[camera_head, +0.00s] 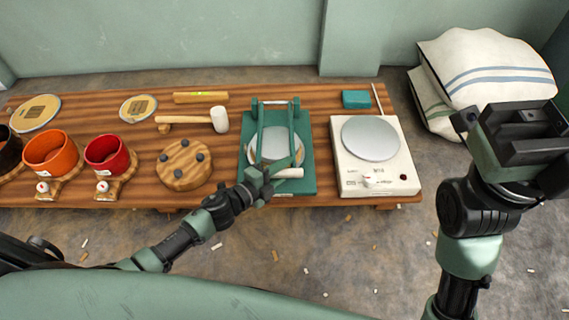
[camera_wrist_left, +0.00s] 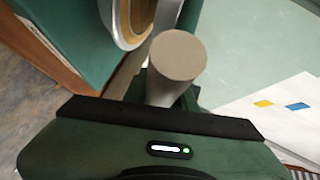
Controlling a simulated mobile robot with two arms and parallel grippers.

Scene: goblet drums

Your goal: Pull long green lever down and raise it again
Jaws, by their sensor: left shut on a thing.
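The green press (camera_head: 307,150) stands on the wooden bench with a pale round plate (camera_head: 270,146) in its middle. Its long green lever (camera_head: 293,130) runs from the back posts toward the front edge and ends in a pale grey cylindrical handle (camera_head: 289,173). My left gripper (camera_head: 258,180) is shut on the handle at the press's front. In the left wrist view the handle's round end (camera_wrist_left: 178,55) sticks up beyond the gripper, next to the green base (camera_wrist_left: 65,35). The lever's exact height is hard to tell. My right gripper (camera_head: 525,130) is raised at the right, away from the press; its jaws are unclear.
A white scale-like device (camera_head: 378,180) stands close right of the press. A mallet (camera_head: 219,119), a round wooden block (camera_head: 184,165), and red (camera_head: 106,154) and orange (camera_head: 50,153) cups lie left. Striped sacks (camera_head: 480,75) sit at the back right. Scraps litter the floor.

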